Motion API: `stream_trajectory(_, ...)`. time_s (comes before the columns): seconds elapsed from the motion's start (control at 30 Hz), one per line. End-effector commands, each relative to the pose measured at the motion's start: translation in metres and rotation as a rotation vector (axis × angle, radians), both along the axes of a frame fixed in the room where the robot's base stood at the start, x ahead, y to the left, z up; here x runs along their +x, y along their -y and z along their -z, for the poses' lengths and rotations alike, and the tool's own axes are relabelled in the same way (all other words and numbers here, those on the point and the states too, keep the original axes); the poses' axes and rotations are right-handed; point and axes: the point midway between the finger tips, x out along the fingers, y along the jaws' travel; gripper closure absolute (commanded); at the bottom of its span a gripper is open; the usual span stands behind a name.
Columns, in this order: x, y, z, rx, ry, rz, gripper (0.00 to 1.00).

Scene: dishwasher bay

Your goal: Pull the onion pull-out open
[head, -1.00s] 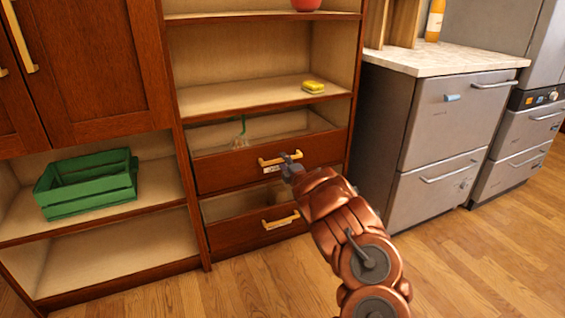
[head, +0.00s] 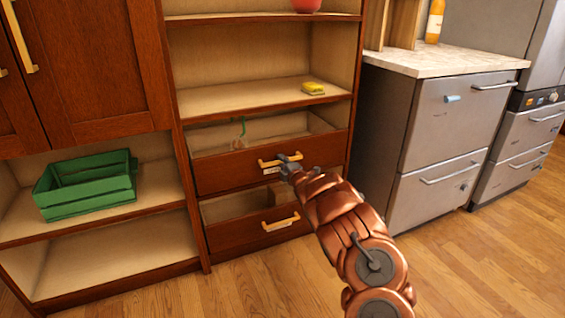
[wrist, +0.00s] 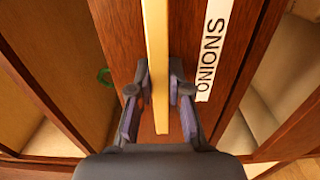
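The onion pull-out (head: 225,175) is a dark red-brown wooden drawer with a pale yellow bar handle (head: 268,162). In the wrist view the white label (wrist: 216,45) beside the handle (wrist: 156,45) reads ONIONS. My gripper (head: 288,160) is at the right part of the handle. The drawer front seems to stand slightly forward of the cabinet. A green stem-like thing (head: 241,130) shows inside it.
Another drawer (head: 240,233) with a yellow handle sits below. A yellow sponge (head: 313,88) lies on the shelf above. A green crate (head: 88,188) stands on the left shelf. Grey dishwasher units (head: 455,120) stand to the right. The wooden floor (head: 235,290) in front is clear.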

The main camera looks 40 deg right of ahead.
Motion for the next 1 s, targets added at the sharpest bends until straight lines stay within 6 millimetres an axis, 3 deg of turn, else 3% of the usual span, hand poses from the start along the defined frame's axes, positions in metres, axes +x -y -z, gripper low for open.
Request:
stream_trajectory(0.13, 0.0, 0.0, 0.0, 0.0, 0.0, 0.0, 1.0)
stream_trajectory(0.73, -0.001, -0.001, 0.001, 0.002, -0.002, 0.0, 1.0)
stream_trajectory(1.0, -0.014, -0.005, 0.0, 0.0, -0.002, 0.001, 1.0)
